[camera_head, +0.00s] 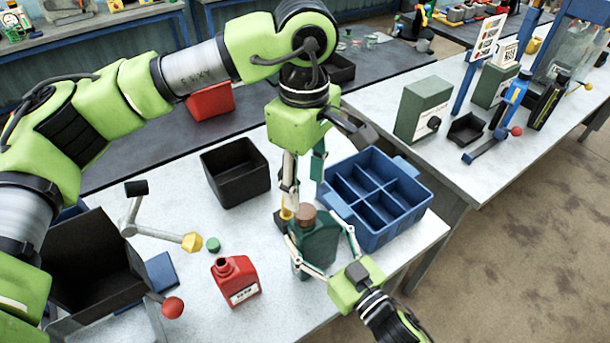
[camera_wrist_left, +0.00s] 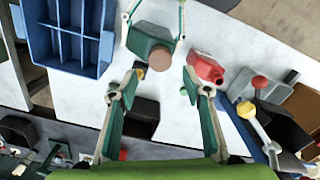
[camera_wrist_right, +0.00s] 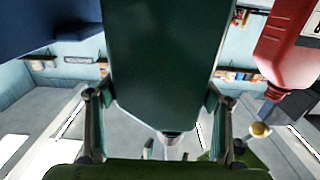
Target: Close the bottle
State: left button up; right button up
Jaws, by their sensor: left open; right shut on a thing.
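A dark green bottle (camera_head: 320,246) stands upright on the white table, with a brown cap (camera_head: 303,215) at its top; I cannot tell how tightly the cap sits. My right gripper (camera_head: 322,252) is shut on the bottle's body, one finger on each side, and the bottle fills the middle of the right wrist view (camera_wrist_right: 165,60). My left gripper (camera_head: 303,190) is open and empty, pointing down just above the cap. In the left wrist view the cap (camera_wrist_left: 160,58) lies just beyond and between the open fingertips (camera_wrist_left: 155,82).
A red bottle (camera_head: 236,284) with an open neck stands to the left, near a small green cap (camera_head: 213,244). A blue divided crate (camera_head: 395,225) stands close on the right. A black bin (camera_head: 236,180) and a lever with a yellow knob (camera_head: 192,242) are left.

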aim_at(305, 211)
pick_arm(q)
jog(key=n, duration=0.6)
jog(key=shift+r+n, duration=0.3)
jog(key=n, duration=0.7)
jog(key=shift+r, duration=0.25)
jog(key=shift+f, duration=4)
jog(key=c, duration=1.1)
jog(key=shift+m, duration=0.9)
jog(key=shift+c, duration=0.2)
jog(key=o, duration=1.3)
